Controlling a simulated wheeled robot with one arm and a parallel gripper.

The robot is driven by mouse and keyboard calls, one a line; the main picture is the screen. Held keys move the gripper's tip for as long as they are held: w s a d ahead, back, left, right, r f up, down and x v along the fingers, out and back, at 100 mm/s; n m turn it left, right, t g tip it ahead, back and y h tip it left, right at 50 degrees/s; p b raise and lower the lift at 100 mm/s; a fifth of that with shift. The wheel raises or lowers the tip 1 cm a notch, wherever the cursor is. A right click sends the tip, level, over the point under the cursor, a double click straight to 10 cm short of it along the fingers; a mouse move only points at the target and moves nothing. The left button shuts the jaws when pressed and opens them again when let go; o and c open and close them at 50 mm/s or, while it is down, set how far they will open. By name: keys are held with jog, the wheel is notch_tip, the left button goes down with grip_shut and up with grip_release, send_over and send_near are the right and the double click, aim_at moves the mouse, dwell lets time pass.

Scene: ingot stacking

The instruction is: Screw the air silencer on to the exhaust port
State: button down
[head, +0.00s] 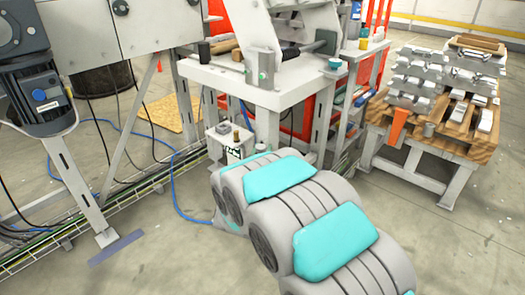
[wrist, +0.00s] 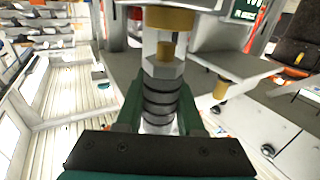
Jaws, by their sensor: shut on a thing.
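In the wrist view, my gripper (wrist: 160,122) has green fingers on both sides of the air silencer (wrist: 160,100) and is shut on it. The silencer is upright, with dark ribbed rings, a grey hex collar (wrist: 163,68) and a narrow brass-coloured stub on top. A wider brass-coloured fitting (wrist: 170,18), which looks like the exhaust port, is directly above, roughly in line with the stub. I cannot tell whether the threads touch. In the head view, my arm hides the gripper and silencer.
A small grey unit with a green-marked panel (head: 234,153) stands beyond my arm. A white workbench (head: 260,85) is behind it. A wooden pallet table (head: 430,138) with several metal ingots stands at right. Another brass-coloured fitting (wrist: 220,88) hangs right of the silencer. Blue hose lies on the floor.

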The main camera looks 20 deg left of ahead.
jog(key=shift+f+b, duration=0.3)
jog(key=shift+f, duration=0.5)
jog(key=shift+c, duration=2.2)
grip_release()
jog(key=s+d, duration=0.1)
jog(key=s, duration=0.6)
jog(key=shift+s, duration=0.4)
